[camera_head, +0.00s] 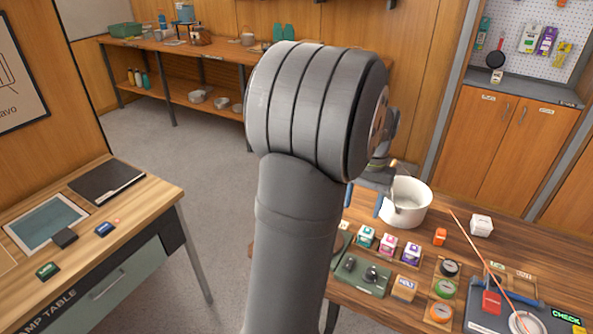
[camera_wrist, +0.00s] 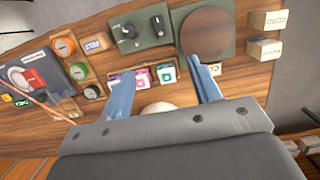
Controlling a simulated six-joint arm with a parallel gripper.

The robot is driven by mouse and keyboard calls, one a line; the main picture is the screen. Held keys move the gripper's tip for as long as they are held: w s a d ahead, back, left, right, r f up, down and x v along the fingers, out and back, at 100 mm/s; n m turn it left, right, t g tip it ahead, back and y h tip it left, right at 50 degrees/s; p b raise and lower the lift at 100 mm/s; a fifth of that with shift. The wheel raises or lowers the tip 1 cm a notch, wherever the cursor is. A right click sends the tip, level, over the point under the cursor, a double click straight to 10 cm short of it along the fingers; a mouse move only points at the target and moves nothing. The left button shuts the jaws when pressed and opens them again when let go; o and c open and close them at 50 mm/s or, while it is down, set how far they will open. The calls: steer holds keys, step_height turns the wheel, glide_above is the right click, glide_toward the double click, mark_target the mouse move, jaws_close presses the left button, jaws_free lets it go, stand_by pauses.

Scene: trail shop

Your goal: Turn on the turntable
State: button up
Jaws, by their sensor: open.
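A green panel (camera_wrist: 140,32) with a round dark knob (camera_wrist: 128,31) and a smaller black control (camera_wrist: 157,24) lies on the wooden counter. Beside it, a green plate bears a round brown disc (camera_wrist: 205,34), which looks like the turntable. In the head view the panel (camera_head: 357,278) shows right of my arm, and the disc is mostly hidden behind the arm. I cannot tell which control switches the turntable. My gripper (camera_wrist: 161,68) is open above the counter, its blue fingers apart. One fingertip reaches the disc's edge in the wrist view; contact cannot be told.
Small teal (camera_head: 366,236), pink (camera_head: 388,243) and purple (camera_head: 411,252) boxes stand beside the panel. A white pot (camera_head: 411,207) stands close to my gripper. Orange and green round items (camera_head: 440,311), a red block (camera_head: 491,302) and a thin rod (camera_head: 480,257) crowd the right side.

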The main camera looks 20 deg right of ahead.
steer(key=shift+n, duration=0.3)
steer(key=c, duration=0.7)
steer(key=shift+s+a+f+n, duration=0.1)
steer(key=shift+n, duration=0.3)
steer(key=c, duration=0.4)
steer(key=shift+f+n, duration=0.1)
steer(key=shift+n, duration=0.5)
jaws_close()
steer(key=n, duration=0.5)
steer(key=s+a+f+n, duration=0.1)
steer(key=n, duration=0.4)
steer(key=f+n, duration=0.1)
steer(key=n, duration=0.4)
steer(key=shift+s+a+f, duration=0.1)
steer(key=shift+s+a, duration=0.15)
steer(key=shift+s, duration=0.1)
